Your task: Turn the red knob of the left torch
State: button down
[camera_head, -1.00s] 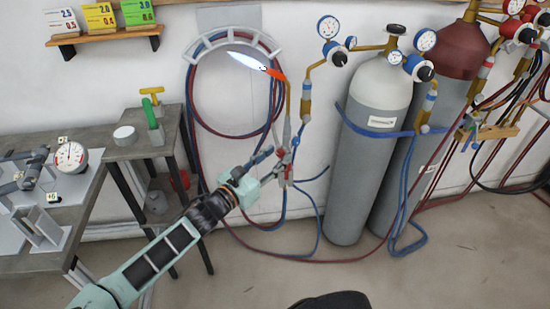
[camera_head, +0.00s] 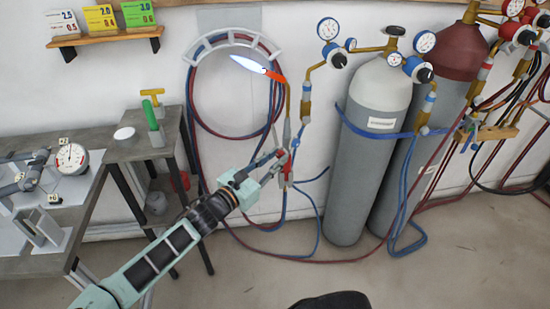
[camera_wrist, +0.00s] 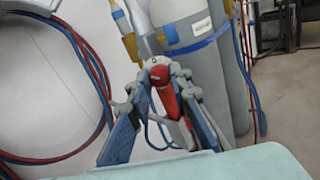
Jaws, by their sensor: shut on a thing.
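The left torch (camera_head: 287,128) stands upright by the wall, left of the gas cylinders, with an orange nozzle (camera_head: 277,76) and a pale blue flame (camera_head: 247,63) pointing up and left. My gripper (camera_head: 284,156) reaches the torch's lower body from the left. In the wrist view, the red knob (camera_wrist: 162,84) lies between the two fingers of my gripper (camera_wrist: 160,78). The fingers are shut on it, near their tips. The far side of the knob is hidden.
A grey cylinder (camera_head: 371,165) stands to the right, with a maroon-topped one (camera_head: 458,52) beyond it. Red and blue hoses (camera_head: 192,110) hang in a loop on the wall rack. A small table (camera_head: 135,147) and a workbench (camera_head: 30,263) stand at left.

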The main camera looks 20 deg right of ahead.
jog(key=m+p, duration=0.1)
jog(key=m, duration=0.4)
jog(key=shift+r+y+p, duration=0.1)
jog(key=shift+y+p, duration=0.2)
jog(key=m, duration=0.5)
jog(key=shift+m, duration=0.3)
jog(key=c, duration=1.8)
grip_release()
jog(key=shift+o, duration=0.2)
jog(key=shift+a, duration=0.1)
jog(key=v, duration=1.1)
jog(key=shift+s+a, duration=0.3)
jog(key=shift+s, duration=0.05)
